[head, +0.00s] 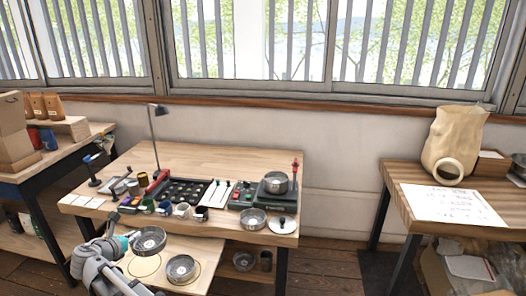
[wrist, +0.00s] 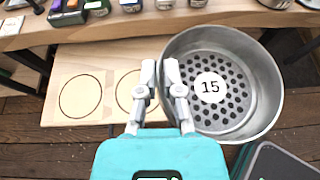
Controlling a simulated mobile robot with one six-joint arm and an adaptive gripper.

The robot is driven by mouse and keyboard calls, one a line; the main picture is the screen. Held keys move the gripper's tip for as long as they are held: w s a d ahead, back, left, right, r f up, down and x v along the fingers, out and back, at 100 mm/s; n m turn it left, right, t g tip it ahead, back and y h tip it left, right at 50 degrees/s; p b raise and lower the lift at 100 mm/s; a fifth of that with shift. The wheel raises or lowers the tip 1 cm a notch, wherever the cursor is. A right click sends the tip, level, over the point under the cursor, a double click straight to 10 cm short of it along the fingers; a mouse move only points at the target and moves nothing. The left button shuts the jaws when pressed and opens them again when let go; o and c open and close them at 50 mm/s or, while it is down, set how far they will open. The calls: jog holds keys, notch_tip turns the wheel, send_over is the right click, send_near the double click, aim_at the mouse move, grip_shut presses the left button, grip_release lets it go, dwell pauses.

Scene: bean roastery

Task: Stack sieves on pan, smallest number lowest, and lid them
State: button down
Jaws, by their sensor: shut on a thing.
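My gripper (wrist: 165,75) is shut on the rim of a metal sieve (wrist: 215,60) marked 15, with a perforated bottom; the held sieve (head: 149,240) is above the low wooden board in the head view. Another sieve (head: 183,269) rests on that board's right side; its number is unreadable. A metal dish (head: 253,219) stands at the table's front right. A round metal vessel (head: 276,183) sits on a dark device behind it; I cannot tell which is the pan. A flat disc with a dark knob (head: 282,225), which looks like the lid, lies at the front right corner.
The low board (wrist: 62,62) has round outlines; two show in the wrist view, one partly behind my gripper. The table (head: 215,158) holds a black tray (head: 184,191), several small cups and a lamp (head: 154,125). Another metal dish (head: 243,261) is below. The table's back is clear.

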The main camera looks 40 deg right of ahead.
notch_tip(320, 180, up, 14)
jog(key=p, duration=1.2)
jog(key=shift+p, duration=0.35)
jog(key=shift+a, duration=0.15)
